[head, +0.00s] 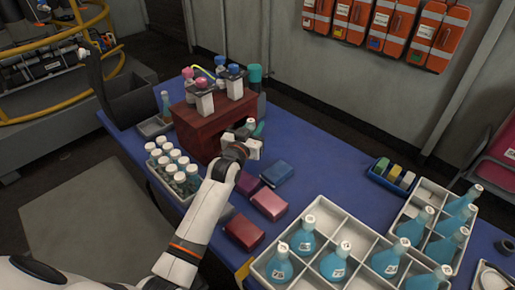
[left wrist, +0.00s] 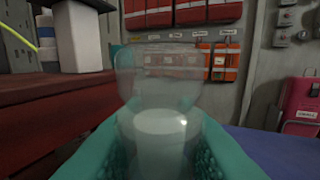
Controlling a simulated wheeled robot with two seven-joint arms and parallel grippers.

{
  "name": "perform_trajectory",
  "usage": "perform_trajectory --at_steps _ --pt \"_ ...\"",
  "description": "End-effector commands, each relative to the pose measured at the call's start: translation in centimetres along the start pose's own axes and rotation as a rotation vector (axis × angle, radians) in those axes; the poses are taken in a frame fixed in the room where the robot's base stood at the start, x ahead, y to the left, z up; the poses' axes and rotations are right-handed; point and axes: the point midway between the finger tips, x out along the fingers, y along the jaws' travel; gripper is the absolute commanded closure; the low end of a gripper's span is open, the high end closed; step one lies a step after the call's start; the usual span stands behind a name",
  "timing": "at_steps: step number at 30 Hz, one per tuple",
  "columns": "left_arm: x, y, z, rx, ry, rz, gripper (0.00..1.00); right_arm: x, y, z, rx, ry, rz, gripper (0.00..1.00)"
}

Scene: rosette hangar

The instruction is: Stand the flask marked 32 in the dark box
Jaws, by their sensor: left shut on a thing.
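My left gripper (head: 254,132) is shut on a clear, pale-topped flask (left wrist: 160,115), held upright between teal finger pads beside the dark red wooden stand. No number can be read on it. In the head view only a small white top (head: 251,123) of it shows; the gripper hides the rest. A dark open box (head: 135,103) stands at the table's far left end, well left of the gripper; its inside is mostly hidden. Several teal flasks with number labels (head: 334,263) stand in a pale divided tray (head: 310,205) at the front right. My right gripper is not in view.
The dark red stand (head: 205,125) carries several bottles and lies between the gripper and the dark box. A rack of white-capped bottles (head: 172,167) is left of my arm. Books (head: 268,203) lie to the right.

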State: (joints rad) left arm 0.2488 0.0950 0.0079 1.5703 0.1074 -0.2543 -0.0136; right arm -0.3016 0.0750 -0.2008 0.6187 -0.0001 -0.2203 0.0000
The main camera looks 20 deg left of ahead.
Motion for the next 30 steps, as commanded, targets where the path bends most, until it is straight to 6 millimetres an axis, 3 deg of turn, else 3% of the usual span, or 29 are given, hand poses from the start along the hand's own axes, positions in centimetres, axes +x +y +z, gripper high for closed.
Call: perform_trajectory --at_steps 12,24,25,28,30 --pt "0.0 0.0 -5.0 0.000 -0.002 0.000 1.00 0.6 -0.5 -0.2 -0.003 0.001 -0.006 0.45" --pt "0.0 -0.1 -5.6 0.001 -0.004 -0.001 1.00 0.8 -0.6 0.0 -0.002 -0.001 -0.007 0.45" --pt "0.0 -0.1 -5.6 0.001 -0.002 -0.001 0.71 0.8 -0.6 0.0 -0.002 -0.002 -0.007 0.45" --pt "0.0 -0.1 -5.6 0.001 -0.001 -0.001 0.55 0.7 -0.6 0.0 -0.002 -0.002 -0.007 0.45" --pt "0.0 -0.1 -5.6 0.001 -0.001 -0.001 0.52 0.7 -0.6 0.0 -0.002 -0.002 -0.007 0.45"
